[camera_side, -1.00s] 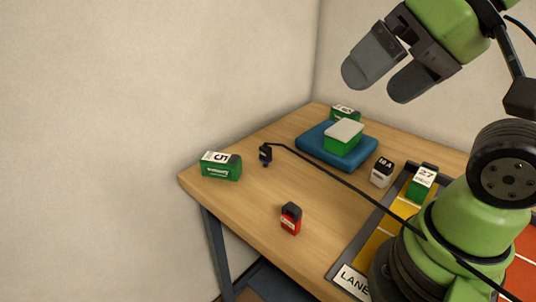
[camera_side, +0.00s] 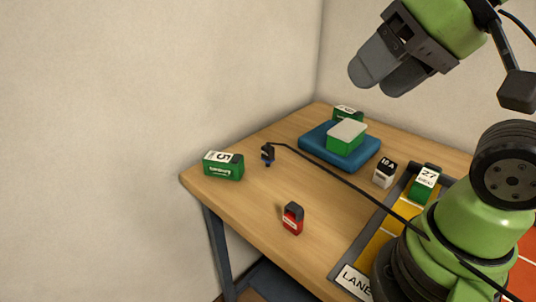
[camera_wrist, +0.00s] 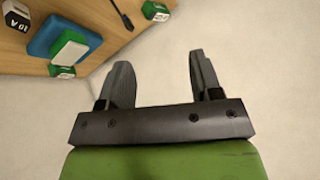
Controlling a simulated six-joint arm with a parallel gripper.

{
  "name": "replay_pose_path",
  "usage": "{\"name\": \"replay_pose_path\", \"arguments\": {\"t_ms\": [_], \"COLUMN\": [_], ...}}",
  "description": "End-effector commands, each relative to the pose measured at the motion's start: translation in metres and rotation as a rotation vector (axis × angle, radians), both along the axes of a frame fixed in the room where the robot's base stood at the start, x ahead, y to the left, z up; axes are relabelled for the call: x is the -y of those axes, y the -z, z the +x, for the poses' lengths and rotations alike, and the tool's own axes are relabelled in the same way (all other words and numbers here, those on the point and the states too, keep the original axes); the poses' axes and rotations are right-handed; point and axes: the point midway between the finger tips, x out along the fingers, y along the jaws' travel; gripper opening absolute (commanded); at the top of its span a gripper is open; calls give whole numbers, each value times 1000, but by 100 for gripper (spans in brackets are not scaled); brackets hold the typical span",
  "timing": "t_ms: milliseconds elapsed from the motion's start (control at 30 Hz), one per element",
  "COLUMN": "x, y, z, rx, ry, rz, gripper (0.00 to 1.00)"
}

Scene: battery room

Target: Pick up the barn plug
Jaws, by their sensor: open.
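A green-and-white battery (camera_side: 223,167) sits at the left corner. A red block with a black top (camera_side: 292,219) is at the front. A blue pad (camera_side: 311,153) bears a green box (camera_side: 346,137). The cable (camera_side: 331,179) crosses the table. A small white-and-black block (camera_side: 384,173) stands right.

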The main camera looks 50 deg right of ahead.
Motion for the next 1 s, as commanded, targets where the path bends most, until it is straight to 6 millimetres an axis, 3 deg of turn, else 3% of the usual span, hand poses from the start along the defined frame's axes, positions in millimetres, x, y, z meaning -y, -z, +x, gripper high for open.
{"name": "replay_pose_path", "arguments": {"t_ms": [200,367,567,700,900,1000], "x": [15,32,57,76,95,99], "y": [-1,16,65,114,175,191], "z": [61,119,185,221,247,251], "rx": [-75,-137,-219,-272,-327,-338], "ry": [1,-10,-36,-60,-90,-100], "rz": [-70,-132,-197,-235,-269,-277], "gripper": [59,59,59,59,59,59]}}
